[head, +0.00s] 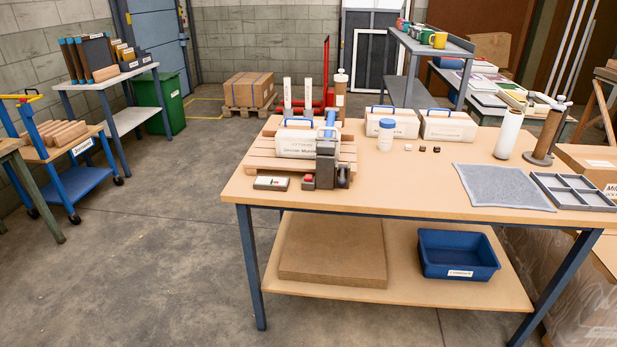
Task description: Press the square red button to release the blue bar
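A small dark grey press-like device (326,168) stands near the left front part of the workbench. A small red button (308,179) shows low on its left side; at this size I cannot tell its exact shape. A blue bar (330,122) rises upright at the top of the device. Just left of the device lies a flat dark box (271,183) with a pale top and small red and green marks. Neither of my grippers is in view.
The device stands in front of a wooden pallet (258,163) bearing a white case (296,142). More white cases (447,126), a white jar (385,135), a grey mat (502,187) and a divided tray (573,191) share the workbench (420,180). Open floor lies left.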

